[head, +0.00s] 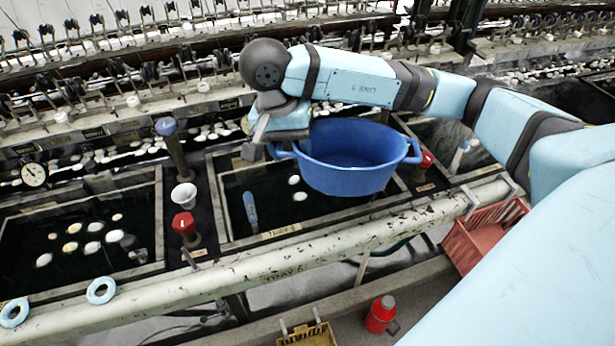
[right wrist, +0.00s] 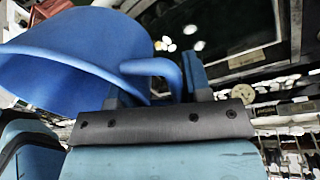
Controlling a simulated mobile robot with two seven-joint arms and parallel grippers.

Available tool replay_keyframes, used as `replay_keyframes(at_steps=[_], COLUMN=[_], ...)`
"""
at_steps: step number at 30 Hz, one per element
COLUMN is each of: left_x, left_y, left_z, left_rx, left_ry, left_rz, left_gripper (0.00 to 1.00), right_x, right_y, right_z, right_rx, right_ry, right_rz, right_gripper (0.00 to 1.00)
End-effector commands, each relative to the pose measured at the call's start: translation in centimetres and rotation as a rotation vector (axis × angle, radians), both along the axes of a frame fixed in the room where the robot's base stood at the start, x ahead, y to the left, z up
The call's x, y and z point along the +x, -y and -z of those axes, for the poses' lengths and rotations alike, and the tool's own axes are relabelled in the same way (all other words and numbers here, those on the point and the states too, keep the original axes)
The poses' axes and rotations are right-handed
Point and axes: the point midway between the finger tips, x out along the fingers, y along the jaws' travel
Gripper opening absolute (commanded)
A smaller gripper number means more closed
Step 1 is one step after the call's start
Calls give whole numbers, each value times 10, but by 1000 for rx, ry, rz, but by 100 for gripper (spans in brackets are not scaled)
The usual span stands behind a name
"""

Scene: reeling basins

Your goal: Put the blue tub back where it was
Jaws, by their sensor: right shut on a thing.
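The blue tub (head: 346,172) hangs above the middle basin (head: 232,200) in the head view, roughly upright and empty as far as I see inside it. My right gripper (head: 262,148) is shut on the tub's left handle. In the right wrist view the tub (right wrist: 75,55) fills the upper left, and its looped handle (right wrist: 155,68) lies at the gripper's fingers (right wrist: 165,85). The tub's other handle sticks out free on the right. My left gripper is not in view.
A left basin (head: 157,215) holds several white cocoons. Red valve knobs (head: 183,223), a white cup (head: 184,195) and a pale pipe (head: 250,268) lie around the basins. A red crate (head: 483,235), a red flask (head: 381,314) and a yellow crate (head: 308,336) are in front, lower down.

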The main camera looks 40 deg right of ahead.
Motion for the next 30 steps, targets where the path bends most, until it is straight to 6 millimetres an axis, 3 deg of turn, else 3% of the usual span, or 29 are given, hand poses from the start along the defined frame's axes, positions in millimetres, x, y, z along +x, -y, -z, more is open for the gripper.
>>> replay_keyframes(at_steps=[1,6,12,20,27,30], left_x=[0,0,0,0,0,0], left_y=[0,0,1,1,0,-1], left_z=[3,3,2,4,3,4], left_rx=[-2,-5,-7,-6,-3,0], left_ry=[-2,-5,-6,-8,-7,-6], left_rz=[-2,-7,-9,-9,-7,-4], left_gripper=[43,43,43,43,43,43], right_x=[-1,-1,-1,0,0,0], right_y=[-1,0,0,0,0,0], right_z=[17,60,101,121,154,157], right_rx=[2,-1,-1,0,-1,0], right_ry=[-6,-5,-2,0,-1,1], right_rz=[0,1,-1,-1,0,0], right_gripper=[1,1,1,1,1,1])
